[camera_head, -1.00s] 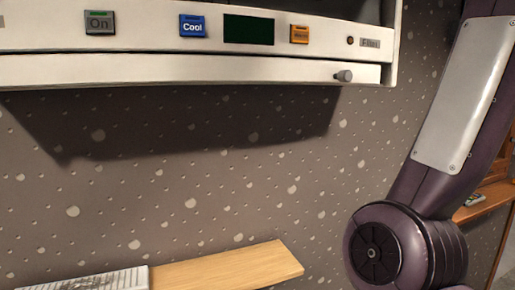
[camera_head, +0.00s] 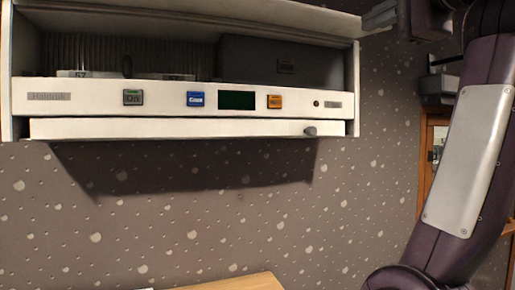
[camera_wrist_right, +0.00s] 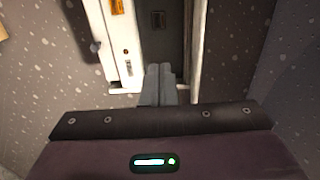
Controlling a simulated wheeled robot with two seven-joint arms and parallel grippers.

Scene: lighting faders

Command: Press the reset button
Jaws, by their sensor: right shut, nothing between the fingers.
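A white wall unit (camera_head: 75,128) carries a row of controls, and I cannot read a reset label on any. The round button (camera_wrist_right: 126,51) also shows in the right wrist view. My right gripper (camera_head: 378,16) is at the unit's upper right corner, apart from the buttons. Its fingers (camera_wrist_right: 160,72) are shut and empty. My left gripper is out of view.
A grey knob (camera_head: 310,131) sticks out below the round button. Above the panel is an open recess with a dark box (camera_head: 275,63). A wooden shelf (camera_head: 240,283) is at the bottom. The speckled wall between is clear.

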